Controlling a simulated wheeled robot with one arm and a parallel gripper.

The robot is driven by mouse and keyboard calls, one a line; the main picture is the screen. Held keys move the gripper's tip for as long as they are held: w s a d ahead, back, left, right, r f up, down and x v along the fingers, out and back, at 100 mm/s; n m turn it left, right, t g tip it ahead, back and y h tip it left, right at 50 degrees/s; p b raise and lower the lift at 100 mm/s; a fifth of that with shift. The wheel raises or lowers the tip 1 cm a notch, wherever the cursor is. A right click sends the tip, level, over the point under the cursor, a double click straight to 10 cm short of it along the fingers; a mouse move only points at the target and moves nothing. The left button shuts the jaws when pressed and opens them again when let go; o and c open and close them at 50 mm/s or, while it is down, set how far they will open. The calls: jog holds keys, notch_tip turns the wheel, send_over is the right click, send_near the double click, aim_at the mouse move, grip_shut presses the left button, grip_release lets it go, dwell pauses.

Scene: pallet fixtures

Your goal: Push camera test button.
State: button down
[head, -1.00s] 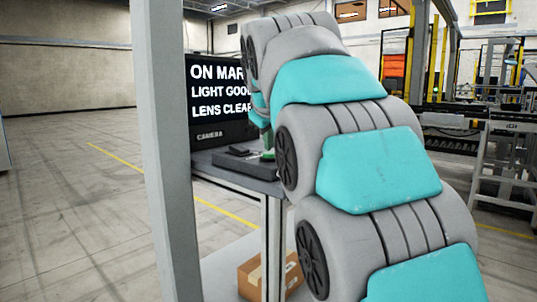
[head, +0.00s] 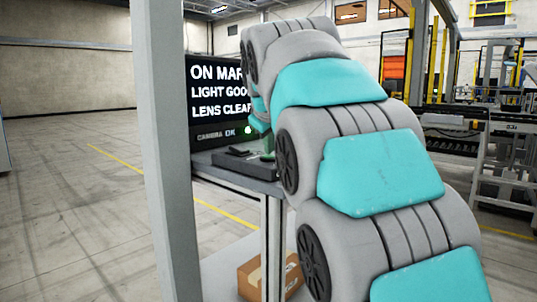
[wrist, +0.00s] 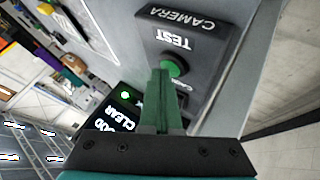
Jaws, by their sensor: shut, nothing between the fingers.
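The camera test button is a round green button (wrist: 174,66) on a black box (wrist: 190,45) lettered CAMERA TEST in the wrist view. In the head view the box (head: 240,164) sits on the table, partly behind my arm. My gripper (wrist: 160,74) is shut and empty, its green fingers together. In the wrist view the fingertips overlap the button's near edge; contact cannot be told from this view. In the head view the green fingers (head: 267,143) show beside my arm, above the box. The monitor (head: 217,100) reads CAMERA OK, with a green light (head: 247,130) lit.
A grey post (head: 165,150) stands close in front, left of the table (head: 240,181). A cardboard box (head: 255,275) sits on the lower shelf. The floor at left is open. A metal stand (head: 505,150) is at the right.

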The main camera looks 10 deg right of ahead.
aim_at(270, 157)
jog(key=shift+r, duration=0.15)
jog(key=shift+r+p, duration=0.75)
jog(key=shift+r, duration=0.05)
jog(key=shift+r+p, duration=2.05)
jog(key=shift+r, duration=0.45)
